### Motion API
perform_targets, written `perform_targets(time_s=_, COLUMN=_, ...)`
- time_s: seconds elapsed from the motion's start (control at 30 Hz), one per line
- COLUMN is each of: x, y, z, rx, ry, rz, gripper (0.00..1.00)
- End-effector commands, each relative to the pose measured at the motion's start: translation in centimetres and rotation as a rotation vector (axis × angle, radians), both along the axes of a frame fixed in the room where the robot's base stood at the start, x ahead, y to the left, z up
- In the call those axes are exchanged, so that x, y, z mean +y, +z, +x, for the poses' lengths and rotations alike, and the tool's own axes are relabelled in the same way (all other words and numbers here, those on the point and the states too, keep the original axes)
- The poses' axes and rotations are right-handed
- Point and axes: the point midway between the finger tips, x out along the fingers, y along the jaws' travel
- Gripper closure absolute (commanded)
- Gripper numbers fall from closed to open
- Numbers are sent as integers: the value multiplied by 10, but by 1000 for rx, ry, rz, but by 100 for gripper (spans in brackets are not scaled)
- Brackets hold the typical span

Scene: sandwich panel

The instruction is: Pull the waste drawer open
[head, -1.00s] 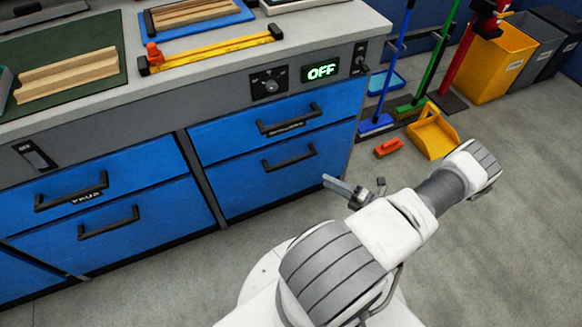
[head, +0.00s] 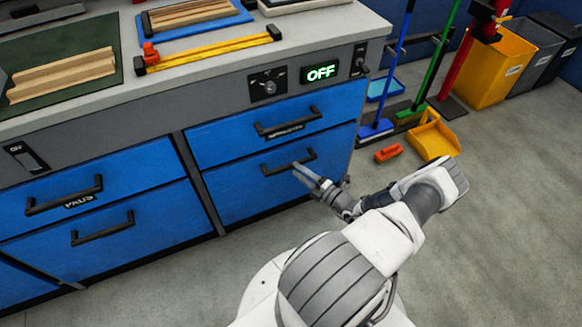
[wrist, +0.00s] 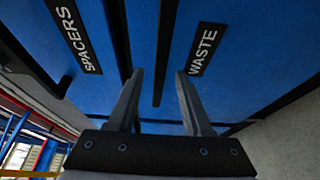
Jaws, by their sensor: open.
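The waste drawer (head: 250,190) is the blue lower drawer in the right-hand part of the bench, and it looks shut. Its black bar handle (head: 276,168) shows beside my gripper (head: 303,172), whose fingertips are at the handle's right part. In the wrist view, the WASTE label (wrist: 205,48) is to the right of the dark handle bar (wrist: 166,45). My gripper (wrist: 160,73) is open there, with the bar lying between its two fingers in the picture. I cannot tell whether either finger touches it.
The drawer above, labelled SPACERS in the wrist view (wrist: 77,35), has its own handle (head: 288,123). More blue drawers (head: 95,200) are at left. A yellow dustpan (head: 433,137) and orange brush (head: 389,152) lie on the floor at right. Floor in front of the bench is clear.

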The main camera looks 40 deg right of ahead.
Motion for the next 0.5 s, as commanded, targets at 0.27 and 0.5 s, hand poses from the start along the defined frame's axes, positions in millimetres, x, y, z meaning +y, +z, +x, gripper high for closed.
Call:
perform_targets(time_s=0.27, x=6, y=-1, z=36, rx=0, ry=1, rz=-1, gripper=50)
perform_targets(time_s=0.5, x=7, y=0, z=41, rx=0, ry=1, rz=-1, gripper=50)
